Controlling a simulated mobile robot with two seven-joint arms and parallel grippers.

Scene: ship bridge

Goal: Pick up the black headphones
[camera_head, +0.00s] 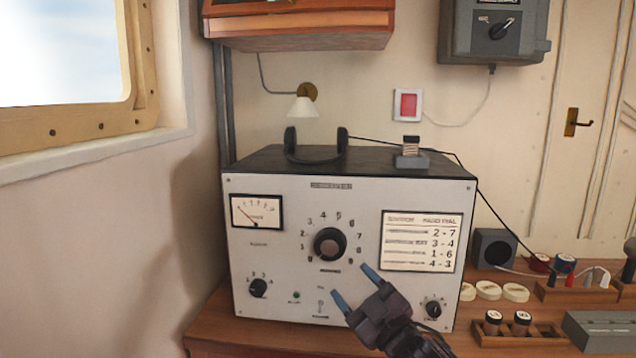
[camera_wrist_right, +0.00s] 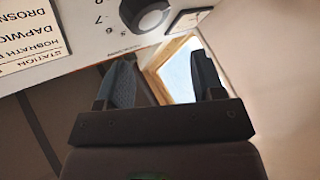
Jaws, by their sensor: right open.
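The black headphones (camera_head: 316,158) lie on top of the radio set (camera_head: 300,215), towards its left half, with both ear cups standing up and the band low in front. A black cable runs from them to the right. My right gripper (camera_head: 354,284) is open and empty in front of the radio's face, below the large dial and well below the headphones. In the right wrist view its two fingers (camera_wrist_right: 160,82) are apart with nothing between them. The headphones do not show in that view. My left gripper is not in view.
A small block with a stack on it (camera_head: 411,160) stands on the radio's top right. A lamp (camera_head: 304,105) hangs just behind the headphones, and a wooden cabinet (camera_head: 300,28) is above. A speaker (camera_head: 494,248) and small items occupy the desk at right.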

